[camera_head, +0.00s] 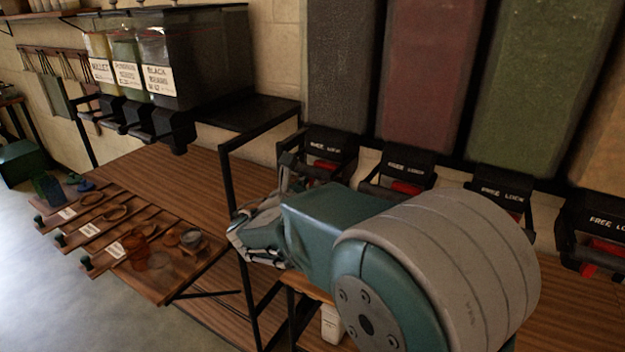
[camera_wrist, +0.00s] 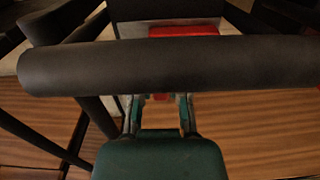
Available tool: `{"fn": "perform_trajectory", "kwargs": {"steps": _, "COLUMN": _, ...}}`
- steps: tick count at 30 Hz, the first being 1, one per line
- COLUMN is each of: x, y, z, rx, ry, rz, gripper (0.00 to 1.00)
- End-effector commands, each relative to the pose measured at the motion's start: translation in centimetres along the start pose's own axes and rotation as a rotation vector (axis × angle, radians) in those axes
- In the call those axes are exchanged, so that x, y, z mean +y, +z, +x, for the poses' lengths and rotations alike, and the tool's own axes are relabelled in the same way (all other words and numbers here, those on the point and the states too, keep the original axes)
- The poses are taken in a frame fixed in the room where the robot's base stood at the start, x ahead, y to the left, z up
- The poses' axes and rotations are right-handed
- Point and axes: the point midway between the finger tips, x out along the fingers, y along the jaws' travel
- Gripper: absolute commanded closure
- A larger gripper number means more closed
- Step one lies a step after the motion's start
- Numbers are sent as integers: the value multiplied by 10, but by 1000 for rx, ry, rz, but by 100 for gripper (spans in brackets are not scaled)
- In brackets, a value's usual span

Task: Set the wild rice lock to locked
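Several tall dispensers hang on the wall in the head view, each with a black mechanism marked "FREE LOCK" below it. No wild rice label shows; the leftmost one has dark contents (camera_head: 347,70) that could be it. Its lock mechanism (camera_head: 330,145) is partly hidden by my arm. My gripper (camera_head: 262,215) is just left of and below that mechanism. In the wrist view my gripper's two fingers (camera_wrist: 158,108) stand apart, with their tips hidden behind a thick dark bar (camera_wrist: 170,64). A red lock piece (camera_wrist: 186,31) shows beyond the bar. Contact cannot be told.
Dispensers with red (camera_head: 427,70) and green (camera_head: 545,70) contents hang to the right. Clear bins, one labelled black beans (camera_head: 160,80), stand on a black rack at left. Wooden trays (camera_head: 165,270) lie below. A black frame post (camera_head: 238,240) stands close to my gripper.

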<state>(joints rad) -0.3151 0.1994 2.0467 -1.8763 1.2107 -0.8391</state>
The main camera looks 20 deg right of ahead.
Motion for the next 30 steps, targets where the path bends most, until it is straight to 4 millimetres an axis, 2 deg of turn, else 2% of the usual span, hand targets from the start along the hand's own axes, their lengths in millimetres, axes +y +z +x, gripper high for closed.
{"fn": "perform_trajectory", "kwargs": {"steps": 5, "x": 1, "y": 0, "z": 0, "rx": -1, "ry": 4, "rz": 0, "gripper": 100}}
{"fn": "perform_trajectory", "kwargs": {"steps": 13, "x": -25, "y": 1, "z": 0, "rx": 0, "ry": 2, "rz": 0, "gripper": 100}}
{"fn": "perform_trajectory", "kwargs": {"steps": 20, "x": -27, "y": 0, "z": 0, "rx": -1, "ry": 1, "rz": 0, "gripper": 100}}
{"fn": "perform_trajectory", "kwargs": {"steps": 21, "x": -27, "y": 0, "z": 0, "rx": -1, "ry": 0, "rz": 0, "gripper": 76}}
{"fn": "perform_trajectory", "kwargs": {"steps": 23, "x": -27, "y": 0, "z": 0, "rx": 0, "ry": 0, "rz": 0, "gripper": 49}}
{"fn": "perform_trajectory", "kwargs": {"steps": 24, "x": -27, "y": 0, "z": 0, "rx": 0, "ry": 0, "rz": 0, "gripper": 44}}
{"fn": "perform_trajectory", "kwargs": {"steps": 30, "x": -26, "y": 0, "z": 0, "rx": 0, "ry": 1, "rz": 0, "gripper": 44}}
